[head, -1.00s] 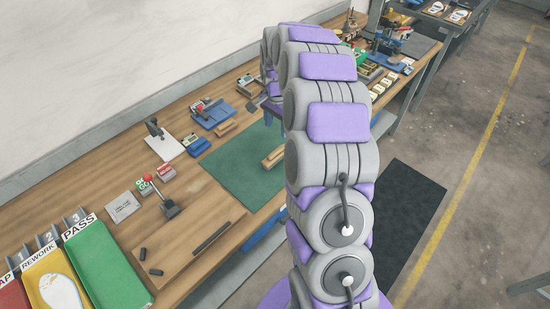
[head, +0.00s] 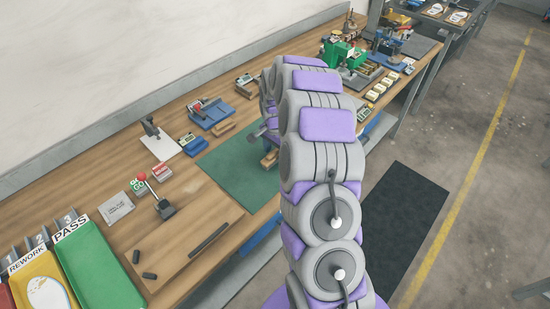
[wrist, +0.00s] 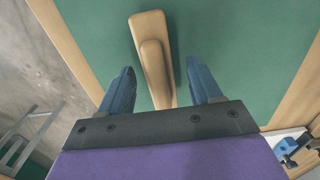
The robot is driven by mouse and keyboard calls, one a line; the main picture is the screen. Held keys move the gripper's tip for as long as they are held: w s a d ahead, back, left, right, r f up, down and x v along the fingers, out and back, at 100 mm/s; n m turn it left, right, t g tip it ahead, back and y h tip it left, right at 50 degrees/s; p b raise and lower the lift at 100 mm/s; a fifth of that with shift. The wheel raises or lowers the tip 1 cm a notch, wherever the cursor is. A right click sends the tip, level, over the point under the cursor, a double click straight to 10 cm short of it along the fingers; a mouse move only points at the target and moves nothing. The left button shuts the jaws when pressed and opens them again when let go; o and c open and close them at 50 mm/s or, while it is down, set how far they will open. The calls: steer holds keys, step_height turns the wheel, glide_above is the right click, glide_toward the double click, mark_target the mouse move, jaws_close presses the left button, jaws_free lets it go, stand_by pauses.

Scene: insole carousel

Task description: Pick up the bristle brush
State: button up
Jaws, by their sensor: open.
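The wooden piece that appears to be the bristle brush (wrist: 150,50) lies on the green mat (wrist: 225,60) in the wrist view. It is pale tan, long, with a raised narrower part on top; I cannot make out bristles. In the head view the brush (head: 270,158) sits near the mat's front right edge, partly hidden by my arm. My gripper (wrist: 160,68) is open and empty, with a blue-grey finger on each side of the brush in the wrist view, apart from it. I cannot tell its height above the brush.
The wooden bench (head: 110,180) carries a red-knobbed lever tool (head: 158,200), a blue fixture (head: 210,114) and a green machine (head: 342,52). A green PASS bin (head: 95,265) is at the lower left. The mat around the brush is mostly clear.

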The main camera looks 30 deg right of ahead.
mark_target(275, 150)
jaws_close()
stand_by(0.6)
steer(key=shift+r, duration=0.1)
step_height(275, 150, up, 3)
steer(key=shift+r+p, duration=0.15)
steer(key=shift+p, duration=0.6)
steer(key=s+a+p, duration=0.1)
steer(key=s+a, duration=0.1)
steer(key=s, duration=0.5)
steer(key=s+a+r+p, duration=0.1)
steer(key=s+a, duration=0.1)
steer(key=s, duration=0.6)
steer(key=shift+s+a+r+p, duration=0.25)
steer(key=shift+p, duration=0.15)
